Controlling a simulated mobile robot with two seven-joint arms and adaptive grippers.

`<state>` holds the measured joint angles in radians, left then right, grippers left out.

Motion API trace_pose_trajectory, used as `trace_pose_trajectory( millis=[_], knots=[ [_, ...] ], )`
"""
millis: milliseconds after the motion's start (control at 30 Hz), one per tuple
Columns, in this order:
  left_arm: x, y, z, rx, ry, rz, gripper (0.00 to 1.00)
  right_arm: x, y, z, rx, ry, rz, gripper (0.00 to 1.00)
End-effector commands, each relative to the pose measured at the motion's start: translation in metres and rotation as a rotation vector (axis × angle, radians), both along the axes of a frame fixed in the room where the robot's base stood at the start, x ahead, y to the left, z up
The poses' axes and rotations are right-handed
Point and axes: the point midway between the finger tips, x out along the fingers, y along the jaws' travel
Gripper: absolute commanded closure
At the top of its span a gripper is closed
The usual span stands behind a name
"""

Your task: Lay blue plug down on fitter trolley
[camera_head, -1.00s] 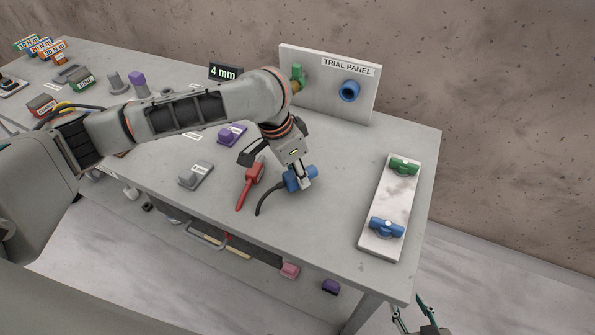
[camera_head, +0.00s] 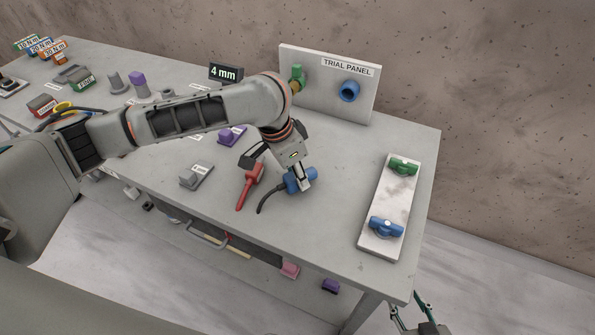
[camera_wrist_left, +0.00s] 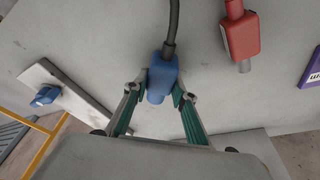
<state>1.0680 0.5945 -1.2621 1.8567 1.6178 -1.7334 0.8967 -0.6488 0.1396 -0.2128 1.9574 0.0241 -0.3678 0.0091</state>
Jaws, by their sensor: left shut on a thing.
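The blue plug (camera_head: 291,183) is at the front middle of the grey table (camera_head: 335,220), with a dark cable trailing from its near end. My left gripper (camera_head: 304,184) is shut on it. In the left wrist view the plug (camera_wrist_left: 162,72) sits between the two fingertips of that gripper (camera_wrist_left: 161,90). The plug is low over the table; I cannot tell whether it touches it. My right gripper (camera_head: 406,302) shows partly at the bottom edge, its fingers apart and empty. No label marks a fitter trolley.
A red plug (camera_head: 250,186) lies just left of the blue one. A white plate (camera_head: 385,205) with green and blue fittings lies at right. The trial panel (camera_head: 330,85), with a blue socket (camera_head: 349,91), stands behind. A yellow rail (camera_wrist_left: 40,145) shows beyond the table edge.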

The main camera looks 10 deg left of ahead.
Motion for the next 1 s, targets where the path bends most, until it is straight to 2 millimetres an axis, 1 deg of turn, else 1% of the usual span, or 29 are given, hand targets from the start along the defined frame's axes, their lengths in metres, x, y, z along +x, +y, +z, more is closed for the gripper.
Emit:
trace_pose_trajectory(
  millis=[533,567,600,633,1000],
  knots=[
    [0.000,0.000,-0.006,0.000,0.000,-0.001,0.98,0.002,0.000,0.015,0.001,-0.007,-0.001,0.60],
    [0.000,0.000,-0.006,0.001,-0.001,-0.001,0.69,0.002,0.000,0.014,0.001,-0.007,-0.001,0.60],
    [0.000,0.000,-0.006,0.000,-0.002,-0.001,0.59,0.002,0.000,0.014,0.001,-0.007,-0.001,0.60],
    [0.000,0.000,-0.006,0.001,-0.001,-0.001,0.55,0.002,0.000,0.014,0.001,-0.007,-0.001,0.60],
    [0.000,0.000,-0.005,0.000,0.000,0.000,0.55,0.000,-0.002,0.010,-0.004,0.001,0.001,0.60]
  ],
)
